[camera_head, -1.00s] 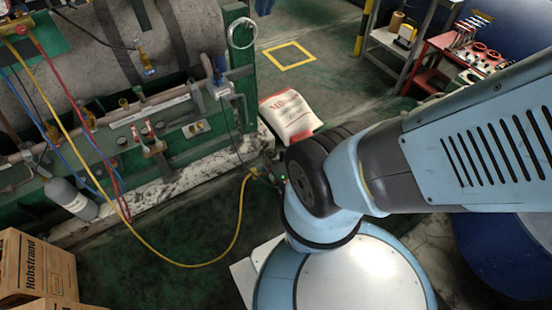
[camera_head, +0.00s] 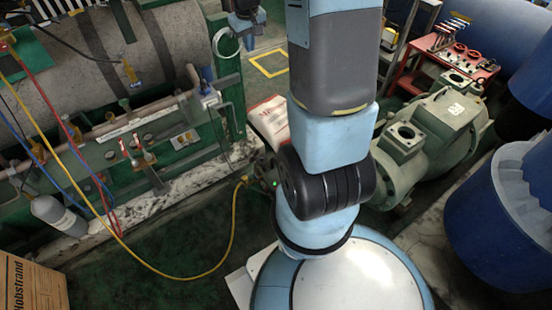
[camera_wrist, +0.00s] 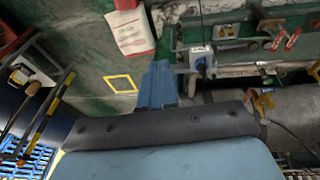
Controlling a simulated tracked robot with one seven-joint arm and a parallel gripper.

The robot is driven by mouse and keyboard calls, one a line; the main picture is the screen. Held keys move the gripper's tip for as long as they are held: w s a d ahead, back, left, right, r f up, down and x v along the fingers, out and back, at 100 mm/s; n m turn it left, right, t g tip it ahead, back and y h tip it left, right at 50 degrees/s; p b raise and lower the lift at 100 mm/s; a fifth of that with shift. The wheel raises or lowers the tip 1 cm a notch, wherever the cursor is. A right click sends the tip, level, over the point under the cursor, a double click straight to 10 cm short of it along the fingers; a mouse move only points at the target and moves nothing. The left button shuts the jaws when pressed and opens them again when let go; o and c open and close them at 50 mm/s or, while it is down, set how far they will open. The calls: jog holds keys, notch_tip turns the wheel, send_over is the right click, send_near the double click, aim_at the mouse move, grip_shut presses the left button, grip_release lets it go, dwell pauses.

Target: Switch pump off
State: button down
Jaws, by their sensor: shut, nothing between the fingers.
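The pump (camera_head: 264,177), a dark unit with a small green light, sits on the floor left of my arm's base in the head view. My arm partly hides it. A yellow hose (camera_head: 236,215) runs to it. A small grey switch box (camera_head: 209,97) with a cable hanging from it is mounted at the green rig's right end. The box also shows in the wrist view (camera_wrist: 202,62), right of my gripper. My gripper (camera_wrist: 160,68) has its blue fingers shut and empty. It appears apart from the box.
The green rig carries a large grey tank (camera_head: 90,55), pipes and valves. A white bag (camera_head: 268,120) lies beside the rig. A green compressor (camera_head: 430,135) and blue drums (camera_head: 500,220) stand right. A cardboard box (camera_head: 30,285) is at lower left.

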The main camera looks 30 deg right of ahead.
jog(key=w+d+f+g+y, duration=0.15)
jog(key=d+f, duration=0.25)
jog(key=f, duration=1.1)
jog(key=w+d+f+h, duration=0.15)
jog(key=d+f, duration=0.25)
jog(key=f, duration=1.2)
jog(key=s+f+y, duration=0.1)
jog(key=s+f, duration=0.3)
jog(key=f, duration=0.5)
jog(key=s+a+f+y, duration=0.1)
jog(key=s+f, duration=0.3)
jog(key=f, duration=0.6)
jog(key=s+f+g+y, duration=0.1)
jog(key=s+f, duration=0.3)
jog(key=f, duration=0.6)
jog(key=shift+a, duration=0.3)
jog(key=shift+f, duration=0.1)
jog(key=f, duration=0.4)
jog(key=a+f, duration=0.1)
jog(key=f, duration=0.4)
jog(key=a+f, duration=0.1)
jog(key=f, duration=0.3)
jog(key=shift+f, duration=0.4)
